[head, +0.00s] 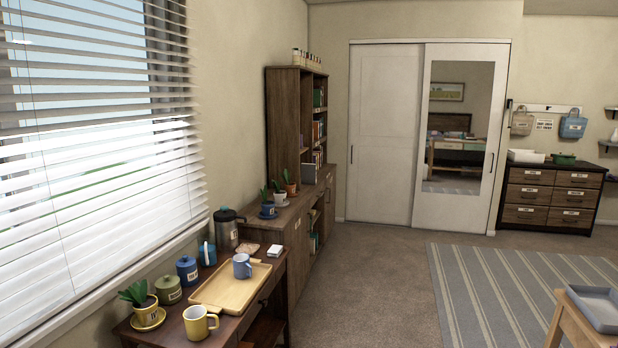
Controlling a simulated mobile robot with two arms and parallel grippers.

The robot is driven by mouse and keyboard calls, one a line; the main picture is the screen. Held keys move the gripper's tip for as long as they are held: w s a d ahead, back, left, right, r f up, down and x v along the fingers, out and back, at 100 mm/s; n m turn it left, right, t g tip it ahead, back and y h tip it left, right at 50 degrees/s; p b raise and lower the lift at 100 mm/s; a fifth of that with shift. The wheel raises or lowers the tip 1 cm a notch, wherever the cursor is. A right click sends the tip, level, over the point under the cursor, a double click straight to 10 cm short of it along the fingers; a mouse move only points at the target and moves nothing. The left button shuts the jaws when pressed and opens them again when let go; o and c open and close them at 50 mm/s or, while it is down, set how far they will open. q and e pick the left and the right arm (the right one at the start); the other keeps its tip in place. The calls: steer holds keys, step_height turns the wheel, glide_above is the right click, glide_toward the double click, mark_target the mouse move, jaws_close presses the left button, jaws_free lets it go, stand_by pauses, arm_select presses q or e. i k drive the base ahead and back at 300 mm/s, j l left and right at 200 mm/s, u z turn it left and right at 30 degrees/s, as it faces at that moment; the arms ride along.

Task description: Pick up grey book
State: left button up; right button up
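A small grey upright panel (309,174) stands on the low part of the wooden bookcase cabinet, behind the potted plants. It may be a grey book, but it is too small to tell. Several books (319,130) stand on the shelves of the tall bookcase (286,115), seen edge-on, and I cannot make out a grey one among them. Neither of my grippers is in view.
A dark side table under the window holds a wooden tray (225,296), a blue mug (242,266), a yellow mug (196,324) and canisters. A grey tray (596,302) lies on a wooden table at the lower right. Carpet (385,275) between them is clear.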

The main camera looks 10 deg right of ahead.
mark_target(308, 171)
steer(key=i+l+u, duration=0.1)
steer(key=i+l, duration=0.8)
steer(key=i+l+u, duration=0.1)
steer(key=i+l, duration=0.85)
steer(key=i+l+u, duration=0.15)
steer(key=i+l, duration=1.05)
steer(key=l, duration=0.2)
steer(key=i+l, duration=0.1)
steer(key=l, duration=0.3)
steer(key=i+l+u, duration=0.1)
steer(key=l, duration=0.25)
steer(key=i+l, duration=0.2)
steer(key=l, duration=0.15)
steer(key=i+l, duration=0.1)
steer(key=l, duration=0.8)
steer(key=k+l+u, duration=0.1)
steer(key=l, duration=0.4)
steer(key=i+l+u, duration=0.1)
steer(key=i+l, duration=0.2)
steer(key=i+l+u, duration=0.1)
steer(key=i+l, duration=0.15)
steer(key=l, duration=0.25)
steer(key=i+l+u, duration=0.1)
steer(key=i+l, duration=0.15)
steer(key=l, duration=0.15)
